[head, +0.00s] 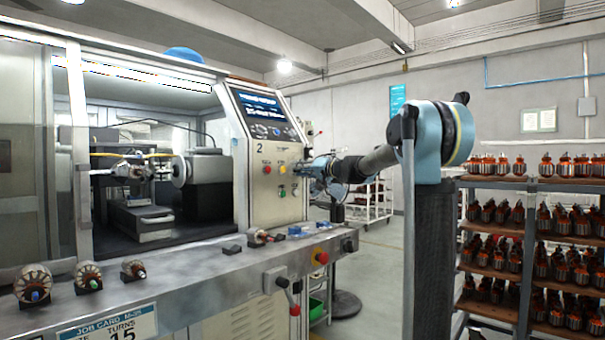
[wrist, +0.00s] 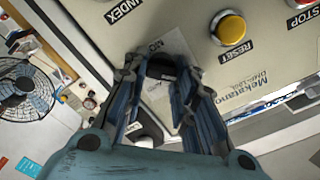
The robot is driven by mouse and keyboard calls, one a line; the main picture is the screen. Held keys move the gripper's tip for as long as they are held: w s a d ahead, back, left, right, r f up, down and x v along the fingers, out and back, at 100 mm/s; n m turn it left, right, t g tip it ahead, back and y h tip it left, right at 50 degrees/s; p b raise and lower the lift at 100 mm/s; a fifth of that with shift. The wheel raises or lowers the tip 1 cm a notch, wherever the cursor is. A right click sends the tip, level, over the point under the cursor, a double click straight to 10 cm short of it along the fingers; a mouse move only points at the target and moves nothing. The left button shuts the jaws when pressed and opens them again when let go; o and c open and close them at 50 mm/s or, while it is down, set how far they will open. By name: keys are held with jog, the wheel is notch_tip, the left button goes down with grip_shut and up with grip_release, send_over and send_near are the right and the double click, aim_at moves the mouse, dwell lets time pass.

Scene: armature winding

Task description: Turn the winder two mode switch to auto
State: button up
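The winder two control panel (head: 268,205), marked 2, stands at the picture's middle in the head view. My gripper (head: 300,171) reaches it from the right, close to its face. In the wrist view a dark knob (wrist: 160,68) sits between the fingertips of my gripper (wrist: 160,72), beside a partly covered label starting "MO". The fingers stand apart on either side of the knob; I cannot tell whether they touch it. The knob's pointer and setting are hidden. A yellow button (wrist: 228,27) labelled RESET is to the right of the fingers.
A red button (head: 267,169) is on the panel's left. Labels INDEX and STOP lie near the wrist view's top edge. Below the panel, a bench (head: 190,290) holds several armatures and a red-topped button (head: 320,256). Shelves of armatures (head: 530,235) stand at the right.

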jog(key=shift+m, duration=0.4)
jog(key=m, duration=1.1)
jog(key=f+m, duration=0.1)
jog(key=m, duration=0.5)
dwell(0.6)
jog(key=o, duration=1.1)
jog(key=shift+c, duration=0.2)
